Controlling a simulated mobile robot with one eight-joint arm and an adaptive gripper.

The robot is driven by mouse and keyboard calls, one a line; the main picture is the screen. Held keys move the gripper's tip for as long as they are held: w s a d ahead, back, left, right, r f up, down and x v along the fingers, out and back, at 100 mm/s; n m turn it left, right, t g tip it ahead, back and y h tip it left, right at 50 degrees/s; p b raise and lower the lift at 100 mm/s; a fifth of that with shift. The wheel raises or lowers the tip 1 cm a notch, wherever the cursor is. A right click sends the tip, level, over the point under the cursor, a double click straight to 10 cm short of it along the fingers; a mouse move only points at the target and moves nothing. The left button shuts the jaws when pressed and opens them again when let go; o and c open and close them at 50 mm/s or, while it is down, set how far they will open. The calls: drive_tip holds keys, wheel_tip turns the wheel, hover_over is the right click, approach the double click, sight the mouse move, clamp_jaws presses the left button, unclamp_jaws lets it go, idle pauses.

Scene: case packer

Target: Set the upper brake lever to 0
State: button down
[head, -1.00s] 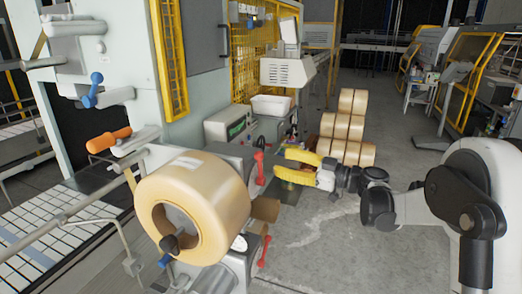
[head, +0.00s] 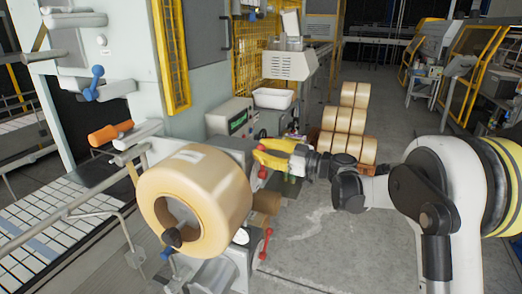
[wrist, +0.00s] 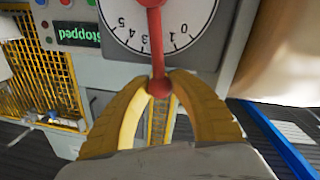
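The upper brake lever (wrist: 157,45) is red with a round knob. In the wrist view it lies across a white dial (wrist: 196,14) with black numbers, covering the part between 1 and 4; 0 is to its right. In the head view the lever (head: 262,173) shows only partly beside the yellow fingers. My gripper (wrist: 161,86) has its yellow fingertips close on both sides of the knob and appears shut on it. In the head view my gripper (head: 264,160) reaches the lever from the right.
A large tan tape roll (head: 215,195) is mounted just left of the lever. A lower red lever (head: 265,243) stands below. A panel reading "Stopped" (wrist: 77,34) and a white bin (head: 273,98) are behind. Stacked rolls (head: 345,120) stand at the back; the floor (head: 320,235) at right is clear.

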drive_tip(key=s+n+b, duration=0.1)
drive_tip(key=s+a+f+n+b, duration=0.1)
drive_tip(key=n, duration=0.1)
drive_tip(key=s+n+b, duration=0.1)
drive_tip(key=shift+s+a+f+n+y, duration=0.15)
drive_tip(key=shift+s+f+n+y, duration=0.15)
drive_tip(key=shift+s+y, duration=0.1)
drive_tip(key=shift+w, duration=0.1)
drive_tip(key=c, duration=1.1)
unclamp_jaws()
drive_tip(key=v, duration=1.2)
drive_tip(key=shift+r, duration=0.1)
drive_tip(key=shift+c, duration=0.3)
